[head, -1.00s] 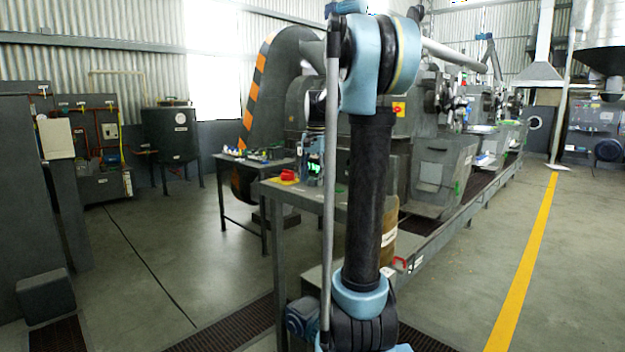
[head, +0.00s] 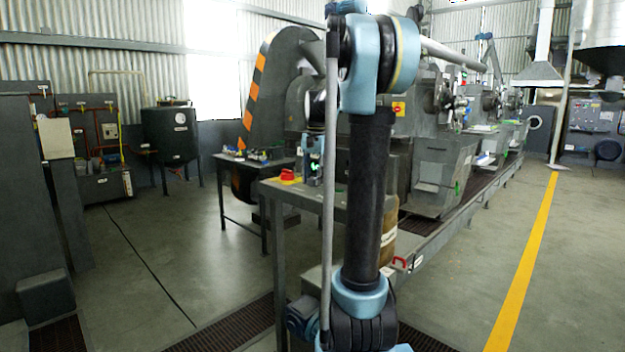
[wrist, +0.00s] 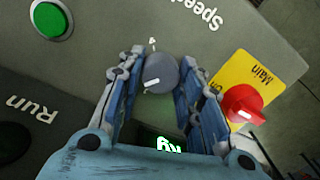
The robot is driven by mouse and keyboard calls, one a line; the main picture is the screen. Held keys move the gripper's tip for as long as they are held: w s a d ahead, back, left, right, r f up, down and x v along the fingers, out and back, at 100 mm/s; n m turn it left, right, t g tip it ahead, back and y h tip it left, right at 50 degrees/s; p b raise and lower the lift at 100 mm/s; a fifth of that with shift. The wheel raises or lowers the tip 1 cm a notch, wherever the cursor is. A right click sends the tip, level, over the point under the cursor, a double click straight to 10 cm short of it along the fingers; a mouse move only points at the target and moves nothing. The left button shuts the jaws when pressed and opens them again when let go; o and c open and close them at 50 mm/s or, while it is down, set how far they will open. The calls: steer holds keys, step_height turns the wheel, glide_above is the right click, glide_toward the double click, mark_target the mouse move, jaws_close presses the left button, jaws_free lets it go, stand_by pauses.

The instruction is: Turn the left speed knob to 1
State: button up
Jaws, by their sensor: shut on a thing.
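The grey round speed knob (wrist: 160,73) sits on a dark grey panel in the middle of the wrist view. It has a short white pointer line, and a small white mark stands on the panel above it. The word "Speed" is printed upside down near the top. My gripper (wrist: 158,82) has one blue finger on each side of the knob and is shut on it. In the head view the knob cannot be made out; my arm's end (head: 315,140) is over the control box on the table, mostly behind my arm.
A red switch (wrist: 243,103) on a yellow "Main" plate is close to the right finger. A green button (wrist: 50,20) is at the upper left. A lit green display (wrist: 168,144) is partly hidden by my gripper. The table (head: 300,197) has open floor to its left.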

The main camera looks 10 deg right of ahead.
steer(key=n, duration=0.4)
steer(key=shift+w+n, duration=0.1)
steer(key=shift+n, duration=1.6)
steer(key=o, duration=1.1)
steer(key=shift+r, duration=0.1)
steer(key=r, duration=1.1)
steer(key=shift+d+r, duration=0.35)
steer(key=shift+d, duration=0.05)
